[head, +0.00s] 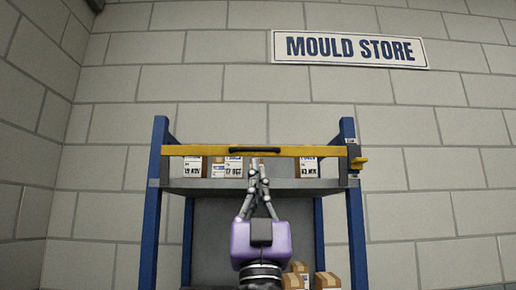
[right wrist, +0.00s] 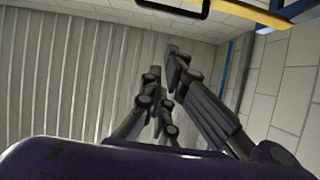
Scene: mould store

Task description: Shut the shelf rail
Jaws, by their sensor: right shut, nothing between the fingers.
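The yellow shelf rail (head: 300,151) runs level across the front of the blue shelf rack (head: 355,225), from the left post to the right post. A black handle (head: 254,150) sits at its middle; the handle also shows at the top of the right wrist view (right wrist: 172,8). At the right post is a dark bracket with a yellow tab (head: 359,161); I cannot tell whether the rail is seated in it. My right gripper (head: 257,163) is shut and empty, pointing up, its tips just below the handle in the picture. My left gripper is not in view.
Labelled boxes (head: 220,168) stand on the grey shelf (head: 290,184) behind the rail. Cardboard boxes (head: 326,281) are lower down at the right. A "MOULD STORE" sign (head: 350,49) hangs on the block wall above. The space above the rail looks clear.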

